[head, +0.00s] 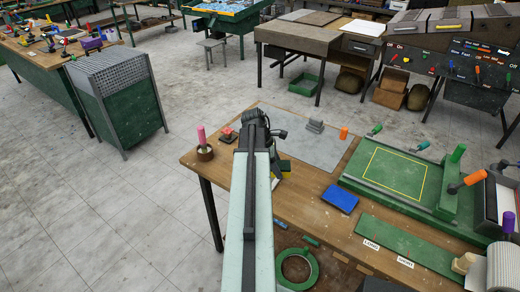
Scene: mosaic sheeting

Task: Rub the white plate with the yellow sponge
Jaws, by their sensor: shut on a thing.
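My arm reaches up the middle of the head view and hides much of what lies behind it. My gripper (278,158) is mostly hidden behind my arm, low over the workbench. It is shut on the yellow sponge (286,167), whose right part shows beside the arm. A broad pale grey-white plate (318,152), which seems to be the white plate, lies flat on the bench just beyond. The sponge is at or near its front edge; I cannot tell whether they touch. A grey stepped block (315,126) stands on the plate's far part.
A blue block (341,200) lies right of my gripper. A red block (229,135) and a pink-handled tool (203,142) are at the left. An orange piece (344,133) stands near the plate's right edge. A green framed board (400,175) fills the right side.

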